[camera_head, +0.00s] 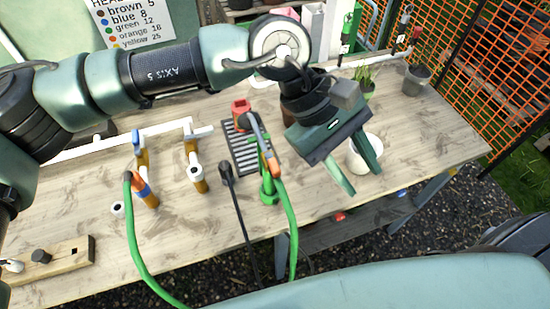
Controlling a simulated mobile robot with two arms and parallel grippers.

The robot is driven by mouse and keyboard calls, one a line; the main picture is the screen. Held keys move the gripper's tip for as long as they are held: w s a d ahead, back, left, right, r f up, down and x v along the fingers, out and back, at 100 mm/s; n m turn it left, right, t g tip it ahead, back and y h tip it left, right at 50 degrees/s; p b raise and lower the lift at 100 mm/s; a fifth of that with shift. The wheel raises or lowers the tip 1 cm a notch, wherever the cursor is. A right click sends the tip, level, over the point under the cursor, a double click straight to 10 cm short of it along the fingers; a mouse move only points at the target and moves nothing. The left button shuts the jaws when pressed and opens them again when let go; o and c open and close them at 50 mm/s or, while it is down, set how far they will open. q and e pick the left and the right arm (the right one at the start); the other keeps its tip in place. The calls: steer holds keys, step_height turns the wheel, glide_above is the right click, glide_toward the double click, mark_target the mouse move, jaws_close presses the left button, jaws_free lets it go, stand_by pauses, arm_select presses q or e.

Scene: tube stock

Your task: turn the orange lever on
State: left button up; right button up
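My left gripper (363,180) is open and empty. Its two green fingers point down over the right half of the wooden table, just in front of a white pot. An orange piece (266,158) shows at a green upright fitting (268,189) where a green hose (288,213) arches over. It lies left of my gripper, clearly apart from it. A red-orange block-like piece (241,110) stands behind it by the dark slatted grate (252,154). I cannot tell which orange part is the lever or how it is set. My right gripper is not in view.
The white pot (366,153) is close behind my gripper. A black cable (238,215) runs over the front edge. Plant pots stand far right.

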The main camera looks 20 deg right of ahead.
arm_select(q)
steer(key=w+a+f+m+t+y, duration=0.1)
steer(key=w+a+f+t+y, duration=0.1)
steer(key=w+a+y, duration=0.3)
steer(key=t, duration=0.3)
glide_above(275, 165)
steer(key=shift+r+m+y, duration=0.3)
steer(key=shift+r, duration=0.05)
steer(key=shift+a+f, duration=0.15)
steer(key=shift+f, duration=0.1)
step_height(275, 165, down, 6)
steer(key=p, duration=0.2)
steer(key=shift+p, duration=0.4)
steer(key=shift+f, duration=0.6)
jaws_close()
